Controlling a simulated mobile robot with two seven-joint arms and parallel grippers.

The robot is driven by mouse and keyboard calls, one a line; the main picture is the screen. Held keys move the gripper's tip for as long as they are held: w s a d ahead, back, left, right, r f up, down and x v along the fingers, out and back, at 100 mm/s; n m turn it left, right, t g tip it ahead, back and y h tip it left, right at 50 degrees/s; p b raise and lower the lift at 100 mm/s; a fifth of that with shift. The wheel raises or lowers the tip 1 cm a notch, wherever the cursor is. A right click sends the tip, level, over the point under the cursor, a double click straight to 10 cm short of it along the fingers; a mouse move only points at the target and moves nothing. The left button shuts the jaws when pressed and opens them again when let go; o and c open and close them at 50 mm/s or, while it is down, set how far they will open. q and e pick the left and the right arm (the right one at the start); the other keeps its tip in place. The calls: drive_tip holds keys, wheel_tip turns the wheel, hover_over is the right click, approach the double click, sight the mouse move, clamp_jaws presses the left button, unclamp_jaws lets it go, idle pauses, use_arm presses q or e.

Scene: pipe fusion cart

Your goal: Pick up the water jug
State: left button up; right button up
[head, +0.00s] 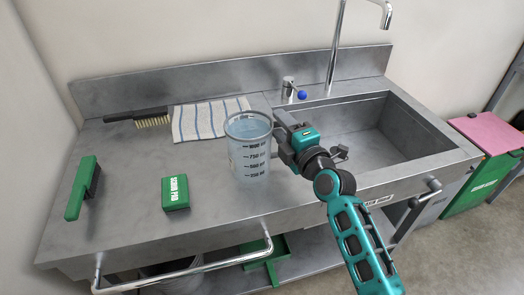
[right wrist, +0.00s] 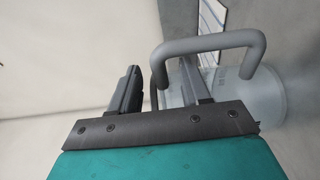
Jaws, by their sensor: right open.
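The water jug (head: 249,155) is a clear, bluish measuring jug with dark scale marks. It stands upright on the steel counter, left of the sink. My right gripper (head: 284,130) is at the jug's right side, by its handle. In the right wrist view the jug (right wrist: 225,95) is at the right, and its grey handle (right wrist: 212,43) loops toward my gripper (right wrist: 158,72). The fingers are apart; the handle's outer bar appears between them, with one finger seeming to be inside the loop. Contact cannot be told. My left gripper is not in view.
A striped towel (head: 211,119) and a brush (head: 148,117) lie behind the jug. A green scrub pad box (head: 176,193) and another green item (head: 83,188) are at left. The sink (head: 350,135) with its tap (head: 336,45) is at right. A rail (head: 190,268) runs along the front.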

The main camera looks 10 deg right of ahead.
drive_tip(key=shift+c, duration=0.3)
clamp_jaws()
idle(1.0)
drive_tip(key=shift+w+r, duration=0.1)
drive_tip(key=shift+r, duration=0.15)
